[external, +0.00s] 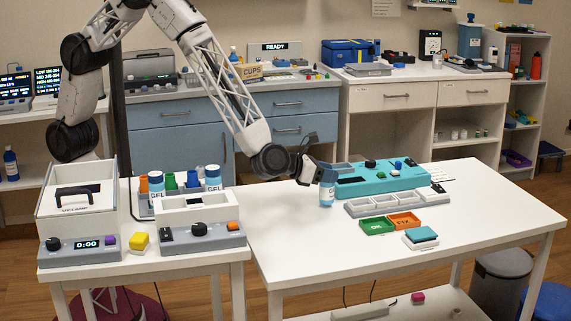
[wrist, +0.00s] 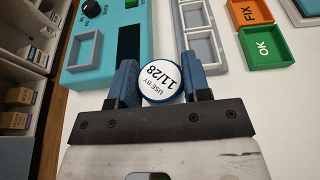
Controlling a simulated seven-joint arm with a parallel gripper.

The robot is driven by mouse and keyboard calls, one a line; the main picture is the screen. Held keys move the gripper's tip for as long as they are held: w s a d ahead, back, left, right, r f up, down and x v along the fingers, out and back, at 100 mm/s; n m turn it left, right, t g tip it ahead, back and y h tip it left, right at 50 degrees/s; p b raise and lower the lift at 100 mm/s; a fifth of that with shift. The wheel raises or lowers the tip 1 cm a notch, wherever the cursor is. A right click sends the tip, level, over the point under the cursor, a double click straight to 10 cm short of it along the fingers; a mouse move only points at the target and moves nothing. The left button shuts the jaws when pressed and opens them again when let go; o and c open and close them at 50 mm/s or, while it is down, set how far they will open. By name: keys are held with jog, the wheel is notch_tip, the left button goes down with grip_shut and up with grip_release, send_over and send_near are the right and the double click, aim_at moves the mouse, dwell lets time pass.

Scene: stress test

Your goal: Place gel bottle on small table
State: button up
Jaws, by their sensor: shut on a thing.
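My gripper (external: 327,178) is shut on a small bottle (external: 326,196) with a pale blue-white body. In the wrist view its round cap (wrist: 163,78) reads "USE BY 11/28" and sits between the two blue fingers. The bottle is upright over the larger white table (external: 300,245) on the right; I cannot tell if its base touches the tabletop. Two bottles marked GEL, one (external: 156,187) and another (external: 213,180), stand in a rack on the smaller white table (external: 140,262) at the left. The held bottle's label is not readable.
A teal device (external: 385,182) and a grey tray (external: 385,204) stand right of the bottle. Green OK (external: 377,226) and orange FIX (external: 404,220) trays lie in front. The larger table's front left is clear.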

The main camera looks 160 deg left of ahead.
notch_tip(320, 180, up, 2)
jog(key=shift+r, duration=0.1)
jog(key=s+d+r, duration=0.1)
jog(key=s+d, duration=0.8)
jog(key=d, duration=0.4)
jog(key=shift+r, duration=0.25)
dwell(0.7)
jog(key=w+r+m+t+h, duration=0.1)
jog(key=w+r+m+t, duration=0.15)
jog(key=w+r, duration=0.6)
jog(key=w+r+m+t, duration=0.25)
jog(key=w+r, duration=0.25)
jog(key=r, duration=0.6)
jog(key=w+d+r+m+t+h, duration=0.1)
jog(key=w+d+r+t, duration=0.1)
jog(key=r, duration=0.6)
jog(key=w+d+r+m+t+h, duration=0.1)
jog(key=w+d+r+m+t, duration=0.1)
jog(key=r, duration=0.6)
jog(key=w+d+r+m+t+h, duration=0.2)
jog(key=w+d+r, duration=0.1)
jog(key=r, duration=0.6)
jog(key=shift+w+d, duration=0.15)
jog(key=shift+w, duration=0.5)
